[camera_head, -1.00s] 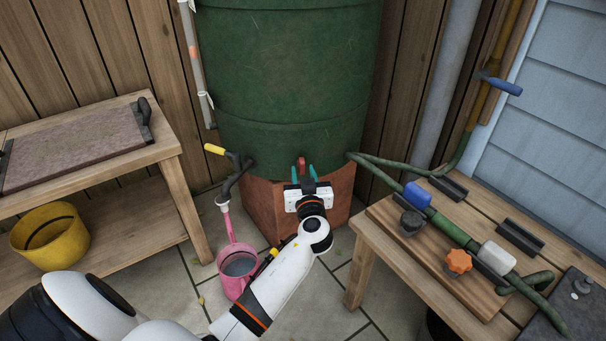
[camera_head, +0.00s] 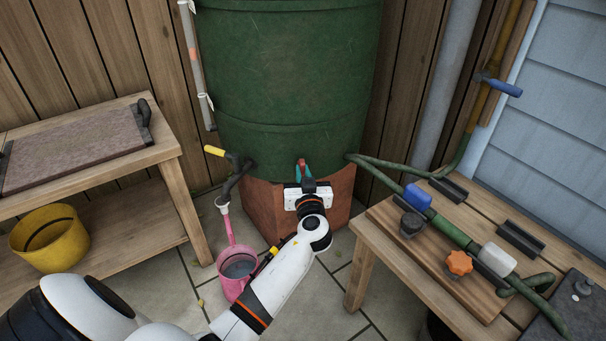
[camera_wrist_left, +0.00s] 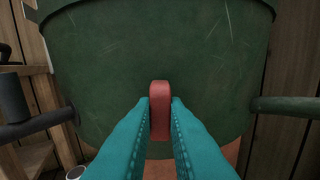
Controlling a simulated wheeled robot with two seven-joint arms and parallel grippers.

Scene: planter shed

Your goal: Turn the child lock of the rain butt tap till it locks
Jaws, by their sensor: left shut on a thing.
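The green rain butt (camera_head: 290,80) stands on a reddish block (camera_head: 262,205). A small upright red piece (camera_head: 300,161), which looks like the child lock, sticks out at the butt's lower front. My left gripper (camera_head: 305,168) has its teal fingers shut on this red piece. The left wrist view shows the red piece (camera_wrist_left: 159,92) upright between the two fingertips (camera_wrist_left: 160,108). A dark tap (camera_head: 236,172) with a yellow handle (camera_head: 214,149) is to the left on the butt. My right gripper is not in view.
A pink watering can (camera_head: 237,268) stands on the paving beside my left forearm. A wooden bench (camera_head: 165,153) is at left with a yellow bucket (camera_head: 50,236) on its lower shelf. At right, a table (camera_head: 365,243) holds a green hose (camera_head: 450,231) with fittings.

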